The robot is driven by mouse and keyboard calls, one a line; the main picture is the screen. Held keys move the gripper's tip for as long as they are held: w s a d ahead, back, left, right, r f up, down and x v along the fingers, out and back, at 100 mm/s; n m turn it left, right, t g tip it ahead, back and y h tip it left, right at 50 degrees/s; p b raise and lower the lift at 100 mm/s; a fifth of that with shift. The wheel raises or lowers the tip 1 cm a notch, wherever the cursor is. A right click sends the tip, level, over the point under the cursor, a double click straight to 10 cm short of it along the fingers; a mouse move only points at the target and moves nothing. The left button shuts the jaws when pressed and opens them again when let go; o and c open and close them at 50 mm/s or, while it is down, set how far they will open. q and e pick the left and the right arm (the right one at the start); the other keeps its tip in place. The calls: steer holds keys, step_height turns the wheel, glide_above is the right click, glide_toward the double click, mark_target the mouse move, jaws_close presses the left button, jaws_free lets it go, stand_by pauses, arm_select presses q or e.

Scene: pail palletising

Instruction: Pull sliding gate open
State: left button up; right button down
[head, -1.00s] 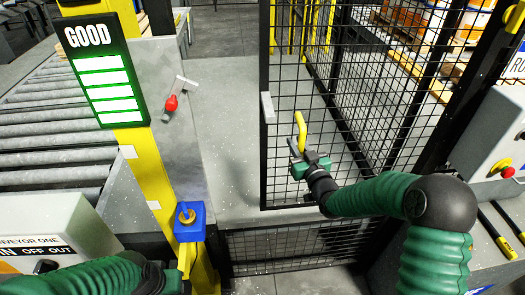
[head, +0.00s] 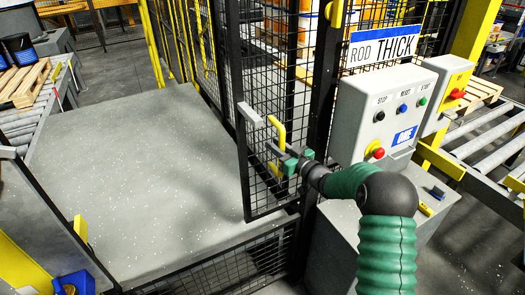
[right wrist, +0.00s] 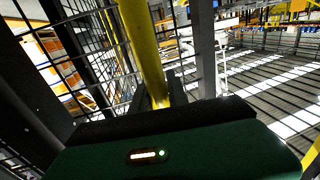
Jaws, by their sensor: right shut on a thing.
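The sliding gate (head: 245,165) is a black mesh panel in a dark frame, near the middle of the head view. A yellow handle (head: 277,130) stands upright on it. My right gripper (head: 277,152) is shut on the handle's lower part. The right wrist view shows the yellow handle (right wrist: 143,50) rising from between the jaws, whose fingers are mostly hidden. The gate overlaps the fence beside the control box, and a wide opening shows to its left. My left gripper is not in view.
A grey control box (head: 385,115) with buttons stands right of the gate, under a "ROD THICK" sign (head: 383,48). A roller conveyor (head: 30,125) with a wooden pallet (head: 22,85) is at far left. Low mesh runs along the front.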

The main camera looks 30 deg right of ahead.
steer(key=shift+d+r, duration=0.25)
steer(key=shift+d, duration=0.6)
steer(key=shift+d+r, duration=0.1)
steer(key=shift+d, duration=0.2)
steer(key=shift+d+f, duration=0.25)
steer(key=shift+d, duration=0.7)
steer(key=shift+d+f, duration=0.2)
steer(key=shift+d, duration=0.15)
steer(key=c, duration=1.6)
jaws_free()
steer(key=shift+a, duration=0.15)
steer(key=shift+o, duration=1.1)
steer(key=shift+a, duration=0.3)
steer(key=shift+o, duration=0.4)
steer(key=shift+w+a+r, duration=0.1)
steer(key=shift+a+r, duration=0.05)
steer(key=shift+a, duration=0.3)
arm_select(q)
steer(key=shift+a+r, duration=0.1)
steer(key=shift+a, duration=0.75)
arm_select(e)
steer(key=shift+d, duration=0.1)
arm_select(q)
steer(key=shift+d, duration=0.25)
arm_select(e)
steer(key=shift+d, duration=0.25)
